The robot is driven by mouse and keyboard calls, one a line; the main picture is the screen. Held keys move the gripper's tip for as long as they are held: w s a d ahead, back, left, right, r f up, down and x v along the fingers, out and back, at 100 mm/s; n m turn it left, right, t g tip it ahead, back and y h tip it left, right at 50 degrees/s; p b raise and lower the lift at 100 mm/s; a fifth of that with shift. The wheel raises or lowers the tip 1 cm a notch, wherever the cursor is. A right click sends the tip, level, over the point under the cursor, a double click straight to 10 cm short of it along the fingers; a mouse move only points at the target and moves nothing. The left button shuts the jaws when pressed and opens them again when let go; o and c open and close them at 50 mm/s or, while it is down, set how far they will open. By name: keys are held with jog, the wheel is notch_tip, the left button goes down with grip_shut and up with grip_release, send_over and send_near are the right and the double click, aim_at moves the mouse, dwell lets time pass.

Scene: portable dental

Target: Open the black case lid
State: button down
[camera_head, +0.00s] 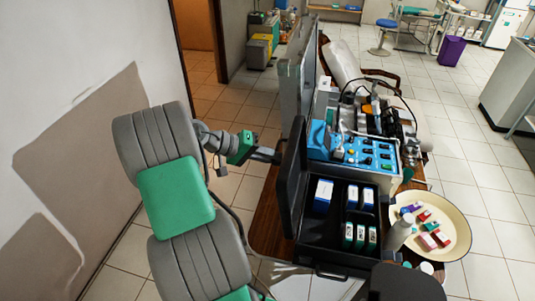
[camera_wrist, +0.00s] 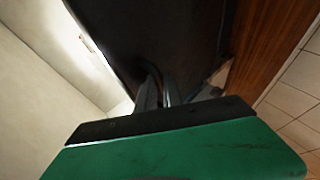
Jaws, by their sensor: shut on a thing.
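The black case (camera_head: 337,251) stands on a brown wooden table, with its inside in plain view. Its black lid (camera_head: 291,178) stands raised, close to upright, along the case's left side. My gripper (camera_head: 277,157) reaches in from the left and is shut on the lid near its upper edge. In the wrist view, the two fingers of my gripper (camera_wrist: 158,90) meet the dark lid (camera_wrist: 155,35); the exact contact is hard to see. Blue-and-white boxes (camera_head: 323,194) and several green-ended boxes (camera_head: 360,235) sit inside the case.
A blue control unit (camera_head: 365,152) stands directly behind the case. A cream round tray (camera_head: 457,215) with small coloured boxes and a white bottle (camera_head: 397,236) are at its right. The wooden table (camera_head: 268,225) shows left of the lid. A wall (camera_head: 95,70) bounds the left.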

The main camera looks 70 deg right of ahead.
jog(key=shift+a+f, duration=0.1)
jog(key=shift+f, duration=0.25)
jog(key=c, duration=1.8)
grip_release()
jog(key=o, duration=0.3)
jog(key=shift+r, duration=0.2)
jog(key=shift+w, duration=0.1)
